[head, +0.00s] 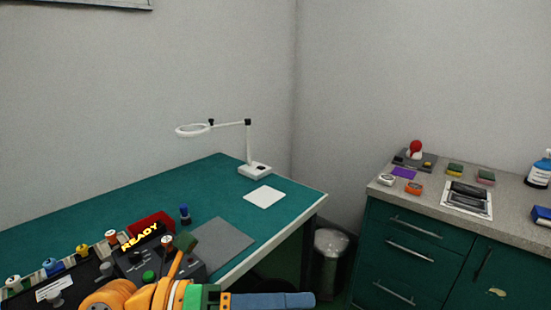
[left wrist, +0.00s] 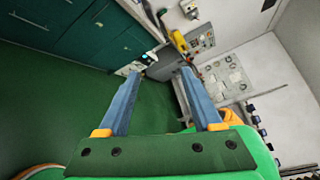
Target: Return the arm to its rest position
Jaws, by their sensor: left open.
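My left arm, orange and green, shows at the bottom of the head view. Its gripper (head: 272,301), with blue-grey fingers, points to the right, in front of the green table's near edge. In the left wrist view the two fingers (left wrist: 160,75) stand apart with nothing between them, so the gripper is open and empty. Behind them are green floor, dark green cabinet fronts and a grey panel. My right gripper is in neither view.
The green table (head: 120,207) holds a black control box with a lit READY sign (head: 140,236), a grey mat (head: 222,240), a white pad (head: 264,197) and a magnifier lamp (head: 255,170).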

